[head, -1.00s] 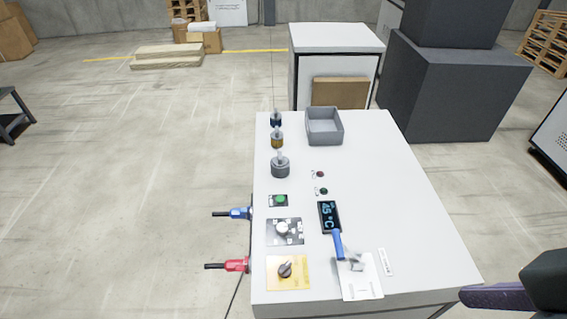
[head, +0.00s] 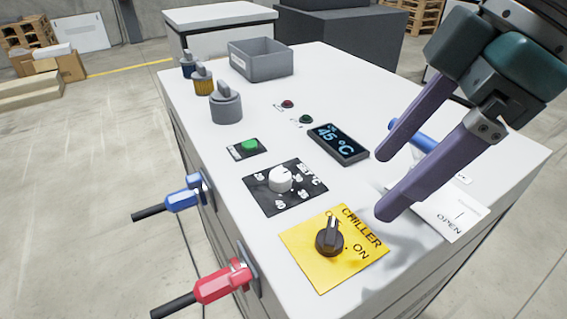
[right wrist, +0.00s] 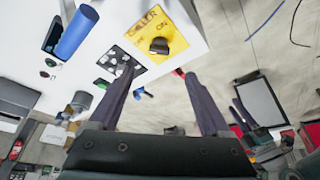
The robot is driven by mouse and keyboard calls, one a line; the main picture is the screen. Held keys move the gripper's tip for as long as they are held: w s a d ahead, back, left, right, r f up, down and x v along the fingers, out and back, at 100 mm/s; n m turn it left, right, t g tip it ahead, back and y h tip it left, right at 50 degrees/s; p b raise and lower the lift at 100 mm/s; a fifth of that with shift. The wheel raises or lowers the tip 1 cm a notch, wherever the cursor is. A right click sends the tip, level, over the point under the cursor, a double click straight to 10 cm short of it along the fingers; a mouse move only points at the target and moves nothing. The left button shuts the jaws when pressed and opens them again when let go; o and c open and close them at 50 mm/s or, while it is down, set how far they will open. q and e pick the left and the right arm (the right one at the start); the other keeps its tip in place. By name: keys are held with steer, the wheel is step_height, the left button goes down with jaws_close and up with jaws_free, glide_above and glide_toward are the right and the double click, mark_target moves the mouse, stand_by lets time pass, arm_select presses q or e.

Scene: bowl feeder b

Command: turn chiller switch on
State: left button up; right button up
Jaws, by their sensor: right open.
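The chiller switch is a black rotary knob (head: 330,238) on a yellow plate (head: 303,262) marked CHILLER, with ON at its lower right. The other marking is partly hidden by the knob, and I cannot tell exactly where the knob points. The knob (right wrist: 159,46) and plate (right wrist: 180,32) also show in the right wrist view, beyond my fingertips. My right gripper (head: 388,178) is open and empty, above the panel to the upper right of the knob and apart from it. It also shows in the right wrist view (right wrist: 153,76). My left gripper is out of view.
Near the switch are a white dial (head: 282,178), a green button (head: 250,146) and a display reading 45 °C (head: 338,143). A blue handle (head: 424,142) lies behind my right fingers. Red (head: 222,284) and blue (head: 184,200) connectors stick out on the left side. A grey bin (head: 262,62) stands farther back.

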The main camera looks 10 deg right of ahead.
mark_target(334, 231)
steer(key=x, duration=0.5)
steer(key=b+x, duration=0.1)
steer(key=x, duration=0.4)
steer(key=shift+d+f, duration=0.1)
steer(key=shift+d, duration=0.15)
jaws_close()
